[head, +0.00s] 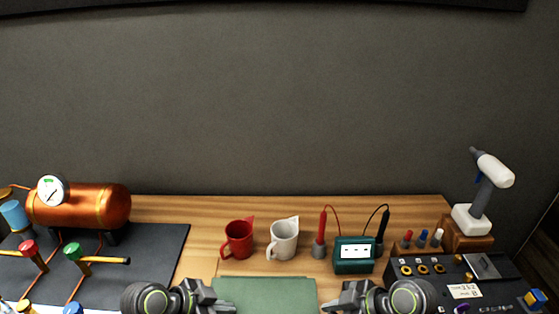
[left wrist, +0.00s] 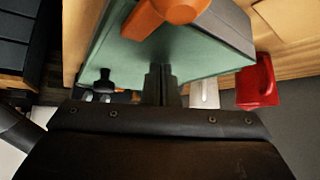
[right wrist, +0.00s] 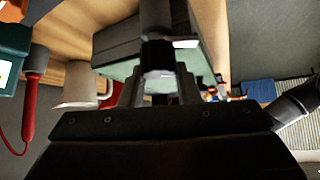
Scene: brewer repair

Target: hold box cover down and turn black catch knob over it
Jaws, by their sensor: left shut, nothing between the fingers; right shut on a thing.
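The green box cover (head: 265,293) lies at the bottom middle of the head view, cut off by the lower edge. It also shows in the left wrist view (left wrist: 130,60), with an orange knob (left wrist: 170,12) by its near edge. My left gripper (head: 232,308) is shut and empty; its fingertips (left wrist: 161,68) are at the cover, but I cannot tell whether they press on it. My right gripper (head: 326,308) is shut on the black catch knob (right wrist: 155,52) at the box's other side. The knob's base is partly hidden by the fingers.
A red mug (head: 237,240) and a white mug (head: 283,240) stand behind the box. A green meter (head: 354,256) with red and black probes is at right. A copper tank (head: 80,205) on a dark mat is at left; a black panel (head: 455,280) is far right.

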